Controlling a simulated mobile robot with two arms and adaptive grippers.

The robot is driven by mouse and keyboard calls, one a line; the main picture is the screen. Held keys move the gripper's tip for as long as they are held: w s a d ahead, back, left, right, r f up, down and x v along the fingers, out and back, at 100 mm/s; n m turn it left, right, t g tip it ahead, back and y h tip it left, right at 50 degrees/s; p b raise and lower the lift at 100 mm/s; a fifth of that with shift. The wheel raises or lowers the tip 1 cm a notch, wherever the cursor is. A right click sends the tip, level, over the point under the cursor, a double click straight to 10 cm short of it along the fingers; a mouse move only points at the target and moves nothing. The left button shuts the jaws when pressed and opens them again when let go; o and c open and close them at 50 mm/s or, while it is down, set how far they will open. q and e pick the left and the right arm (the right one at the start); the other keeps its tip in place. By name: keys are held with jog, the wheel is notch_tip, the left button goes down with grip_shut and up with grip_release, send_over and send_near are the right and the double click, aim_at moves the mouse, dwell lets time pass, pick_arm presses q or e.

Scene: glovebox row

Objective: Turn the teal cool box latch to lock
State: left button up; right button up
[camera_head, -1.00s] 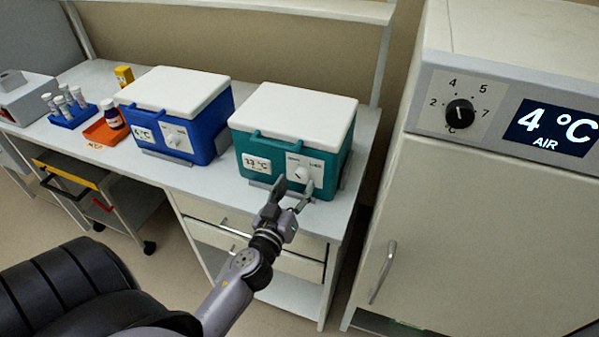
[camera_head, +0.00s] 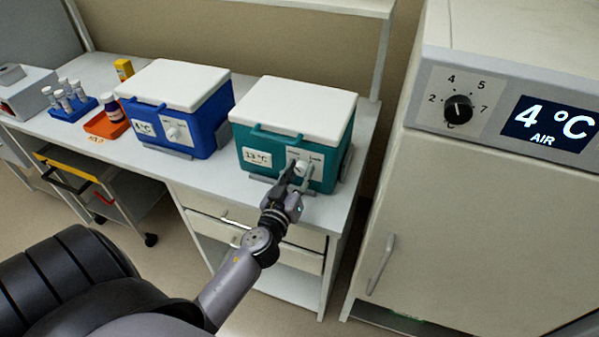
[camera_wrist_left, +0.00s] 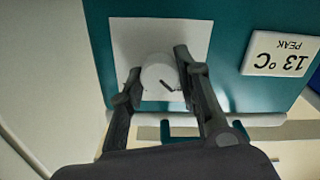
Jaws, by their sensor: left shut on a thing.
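The teal cool box (camera_head: 331,168) stands on the bench with its white lid on. Its front carries a 13 °C label and a white plate with a round white latch knob (camera_head: 302,168). My left gripper (camera_head: 294,170) reaches the box front and is shut on the latch knob. In the left wrist view, the picture is upside down; the two dark fingers of my left gripper (camera_wrist_left: 158,66) sit on either side of the latch knob (camera_wrist_left: 157,74). A short dark mark shows on the knob. The plate's lettering is too small to read surely. My right gripper is not in view.
A blue cool box (camera_head: 205,130) with its own knob stands to the left. Farther left are an orange tray (camera_head: 97,131) with a bottle and a blue tube rack (camera_head: 75,110). A cabinet (camera_head: 450,220) with a dial and 4 °C display stands right.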

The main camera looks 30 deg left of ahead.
pick_arm(q)
jog(key=c, duration=0.5)
jog(key=shift+m, duration=0.3)
jog(key=m, duration=0.2)
jog(key=shift+m+b, duration=0.3)
jog(key=shift+m, duration=0.1)
jog(key=m, duration=0.9)
jog(key=shift+m, duration=0.4)
jog(key=shift+d+m, duration=0.1)
jog(key=shift+m, duration=2.2)
